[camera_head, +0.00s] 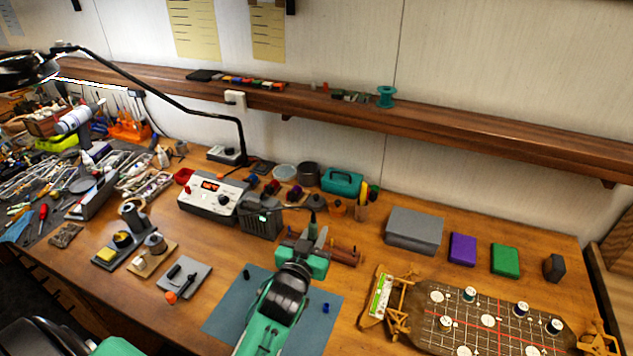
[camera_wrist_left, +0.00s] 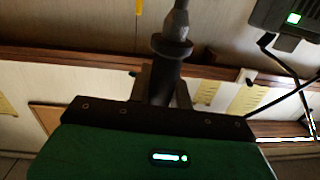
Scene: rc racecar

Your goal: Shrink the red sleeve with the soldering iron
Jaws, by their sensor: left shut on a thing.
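My left gripper (camera_head: 314,243) is shut on the soldering iron (camera_head: 314,203), which stands roughly upright in it above the bench. In the left wrist view the iron's dark handle (camera_wrist_left: 165,83) sits between the fingers, with a collar and a narrower grey part above. The iron's tip cannot be made out. The racecar chassis (camera_head: 467,337) lies at the lower right, with thin red lines across its gridded deck. I cannot tell whether any of these is the red sleeve. My right gripper is not in view.
A blue mat (camera_head: 225,318) lies under my left arm. A grey box (camera_head: 413,231), a purple block (camera_head: 462,249) and a green block (camera_head: 505,260) stand behind the chassis.

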